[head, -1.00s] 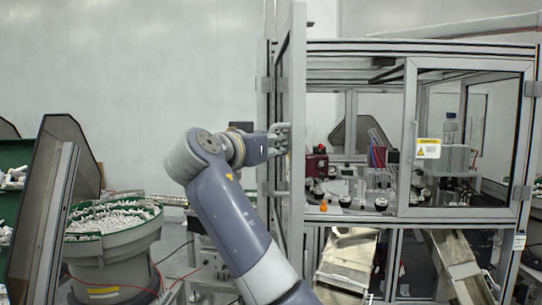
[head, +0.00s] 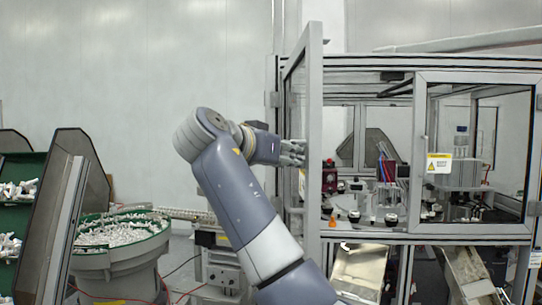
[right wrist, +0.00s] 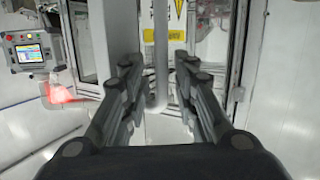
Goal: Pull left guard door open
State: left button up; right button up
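The left guard door (head: 314,120) is a grey-framed clear panel, swung outward from its hinge post at the left of the cell, so I see it nearly edge-on. My right gripper (head: 297,152) reaches across to its outer face, close behind the free edge. In the right wrist view my right gripper (right wrist: 156,66) is open, its fingers on either side of a grey vertical handle bar (right wrist: 161,55). Gaps show on both sides of the bar, and I cannot tell any contact. The handle is not clear in the head view. My left gripper is not in view.
The closed right guard door (head: 420,140) carries a warning label. The cell's frame (head: 440,238) encloses fixtures. A green-rimmed bowl feeder (head: 110,255) full of white parts and a dark panel (head: 50,220) stand at left. A control panel (right wrist: 29,52) shows in the right wrist view.

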jog(key=s+a+p, duration=0.3)
jog(key=a+p, duration=0.9)
jog(key=shift+s+r, duration=0.15)
jog(key=shift+r, duration=0.15)
dwell(0.8)
